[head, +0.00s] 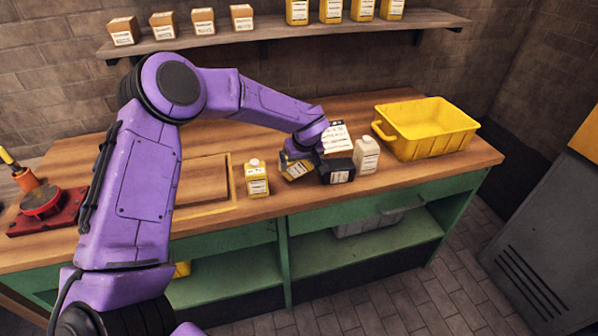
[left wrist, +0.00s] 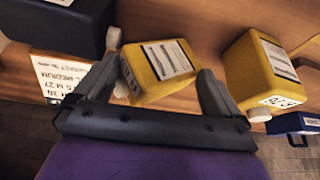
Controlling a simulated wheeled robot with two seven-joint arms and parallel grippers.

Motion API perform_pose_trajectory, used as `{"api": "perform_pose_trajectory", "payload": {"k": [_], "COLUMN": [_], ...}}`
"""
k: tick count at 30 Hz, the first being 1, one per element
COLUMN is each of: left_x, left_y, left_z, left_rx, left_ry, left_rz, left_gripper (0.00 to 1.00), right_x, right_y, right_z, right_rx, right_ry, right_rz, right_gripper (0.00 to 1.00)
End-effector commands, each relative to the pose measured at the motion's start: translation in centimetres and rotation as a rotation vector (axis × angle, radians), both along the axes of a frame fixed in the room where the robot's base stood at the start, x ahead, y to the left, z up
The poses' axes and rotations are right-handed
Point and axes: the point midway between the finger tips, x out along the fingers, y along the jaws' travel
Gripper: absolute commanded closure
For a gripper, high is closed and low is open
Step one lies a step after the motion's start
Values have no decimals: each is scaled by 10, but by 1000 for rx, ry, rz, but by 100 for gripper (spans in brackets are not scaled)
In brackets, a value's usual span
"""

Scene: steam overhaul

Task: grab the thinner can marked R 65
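A yellow can (head: 296,170) with a white label stands near the bench's front edge, partly covered by my left gripper (head: 308,150). In the left wrist view the can (left wrist: 160,72) sits between the fingers of my left gripper (left wrist: 160,85), turned at an angle to them. The fingers are wide apart, with a slight gap at the right one. My right gripper is not in view.
A yellow tub (head: 425,130) stands at the bench's right end. A red-based tool (head: 42,207) is at the left. A shelf (head: 290,32) holds boxes and cans.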

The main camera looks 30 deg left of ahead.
Motion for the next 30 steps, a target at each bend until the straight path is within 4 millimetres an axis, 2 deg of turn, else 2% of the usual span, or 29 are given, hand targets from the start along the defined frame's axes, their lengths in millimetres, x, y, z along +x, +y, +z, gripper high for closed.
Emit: {"api": "perform_pose_trajectory", "payload": {"k": [1,4,5,11,13,14,15,17,20,24,30], "left_x": [-10,-11,-12,-13,-13,-13,-12,-12,-19,-34,-61], "left_y": [1,0,0,1,1,0,0,0,-18,-48,-98], "left_z": [-15,-13,-13,-8,-3,0,7,19,41,83,107], "left_rx": [-5,-5,-5,-5,-5,-4,-4,-6,-5,-3,-1], "left_ry": [26,23,21,21,20,21,19,17,13,8,10], "left_rz": [0,0,1,4,3,4,3,2,-4,-8,-10], "left_gripper": [45,46,52,53,65,80,100,100,100,100,100], "right_x": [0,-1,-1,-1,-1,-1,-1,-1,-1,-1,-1], "right_y": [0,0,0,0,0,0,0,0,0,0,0], "right_z": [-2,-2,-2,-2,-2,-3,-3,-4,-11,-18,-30], "right_rx": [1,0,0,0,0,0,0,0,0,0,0], "right_ry": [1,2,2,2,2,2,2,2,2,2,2], "right_rz": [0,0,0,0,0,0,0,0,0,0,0], "right_gripper": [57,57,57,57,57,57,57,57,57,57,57]}}
